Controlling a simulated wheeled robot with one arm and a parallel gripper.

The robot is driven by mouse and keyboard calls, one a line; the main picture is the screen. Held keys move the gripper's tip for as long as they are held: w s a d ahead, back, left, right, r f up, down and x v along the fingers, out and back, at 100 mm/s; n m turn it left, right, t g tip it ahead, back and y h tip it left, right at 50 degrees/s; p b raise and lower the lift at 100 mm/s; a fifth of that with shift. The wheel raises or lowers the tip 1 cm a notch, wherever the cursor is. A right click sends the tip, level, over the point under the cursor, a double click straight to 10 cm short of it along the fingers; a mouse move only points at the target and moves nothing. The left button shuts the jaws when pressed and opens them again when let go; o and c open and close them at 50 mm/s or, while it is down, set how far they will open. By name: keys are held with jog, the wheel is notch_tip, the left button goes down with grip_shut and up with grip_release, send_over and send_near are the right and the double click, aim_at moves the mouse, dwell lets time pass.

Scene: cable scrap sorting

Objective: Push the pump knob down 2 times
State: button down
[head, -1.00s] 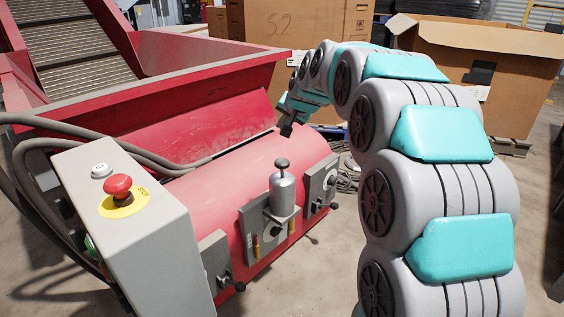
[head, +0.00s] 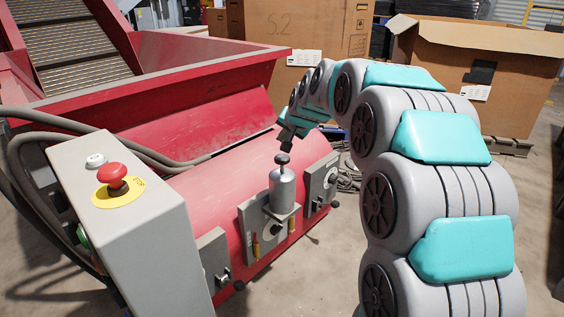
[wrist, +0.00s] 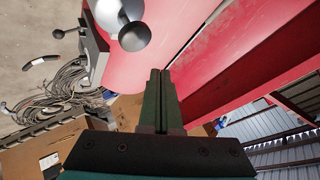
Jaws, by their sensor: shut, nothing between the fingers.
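The pump is a grey metal cylinder (head: 282,190) on a bracket at the front of the red machine, with a dark round knob (head: 283,159) on a short stem at its top. The knob also shows in the wrist view (wrist: 134,36), above and left of the fingertips, with the silver pump body (wrist: 118,14) behind it. My gripper (head: 287,149) is shut and empty, pointing down just above the knob in the head view. In the wrist view the closed dark fingers (wrist: 159,74) appear apart from the knob. The head view does not settle the exact gap.
A grey control box with a red emergency button (head: 116,176) stands at left. Valve plates with levers (head: 322,182) flank the pump on the red machine (head: 215,185). The red hopper wall (head: 200,70) rises behind. Cardboard boxes (head: 490,70) stand at the back right.

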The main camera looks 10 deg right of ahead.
aim_at(282, 158)
jog(key=shift+f+b, duration=0.35)
jog(key=shift+f, duration=1.25)
jog(key=shift+f, duration=0.15)
dwell(0.7)
jog(key=shift+f, duration=0.25)
jog(key=shift+f+b, duration=0.55)
jog(key=shift+f, duration=0.9)
dwell(1.4)
dwell(0.4)
jog(key=shift+r+p, duration=0.9)
jog(key=shift+r, duration=0.9)
jog(key=shift+r+p, duration=1.15)
jog(key=shift+r, duration=1.4)
